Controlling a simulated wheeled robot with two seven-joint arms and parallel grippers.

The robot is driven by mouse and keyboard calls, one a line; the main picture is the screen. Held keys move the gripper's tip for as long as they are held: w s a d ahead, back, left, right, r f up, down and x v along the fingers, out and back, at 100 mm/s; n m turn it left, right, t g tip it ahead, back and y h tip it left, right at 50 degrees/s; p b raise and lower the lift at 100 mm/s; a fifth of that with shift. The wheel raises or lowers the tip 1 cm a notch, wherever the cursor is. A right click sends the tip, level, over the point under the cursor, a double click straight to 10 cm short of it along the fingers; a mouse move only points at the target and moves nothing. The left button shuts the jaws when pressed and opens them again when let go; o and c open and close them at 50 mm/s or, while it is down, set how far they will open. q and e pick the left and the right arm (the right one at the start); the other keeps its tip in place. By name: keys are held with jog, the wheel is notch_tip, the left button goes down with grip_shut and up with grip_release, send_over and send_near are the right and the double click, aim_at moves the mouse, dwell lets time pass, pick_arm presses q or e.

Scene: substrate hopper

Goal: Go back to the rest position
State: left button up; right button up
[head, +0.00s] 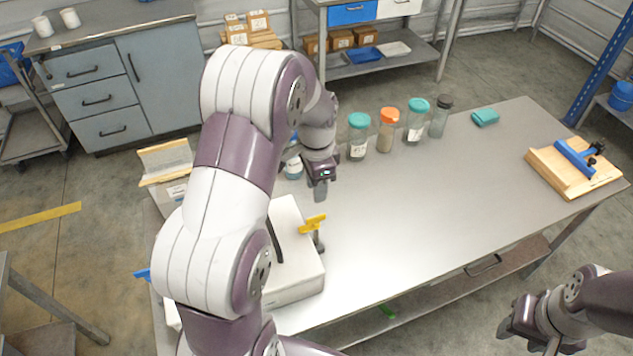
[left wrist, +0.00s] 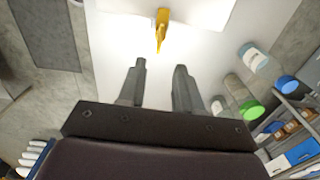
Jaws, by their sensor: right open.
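My left gripper (head: 320,192) hangs over the left part of the steel table (head: 430,215), beside the white box with a yellow clip or lever (head: 312,224). In the left wrist view its two fingers (left wrist: 160,78) stand apart with nothing between them. The yellow lever (left wrist: 162,28) shows beyond the fingertips there. My right gripper (head: 518,330) is at the lower right, off the table's front edge, and holds nothing that I can see. My left arm hides part of the table's left end and of the white box (head: 292,285).
Several lidded jars, such as the orange-lidded one (head: 387,130), stand along the table's back edge. A teal cloth or pack (head: 485,117) lies at the back. A wooden board with a blue-handled tool (head: 578,160) lies at the right end. The table's middle is clear.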

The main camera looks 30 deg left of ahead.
pick_arm(q)
jog(key=shift+r, duration=1.2)
jog(key=s+d+n+t, duration=0.1)
jog(key=s+d+n, duration=0.7)
jog(key=s, duration=0.6)
jog(key=shift+d, duration=0.15)
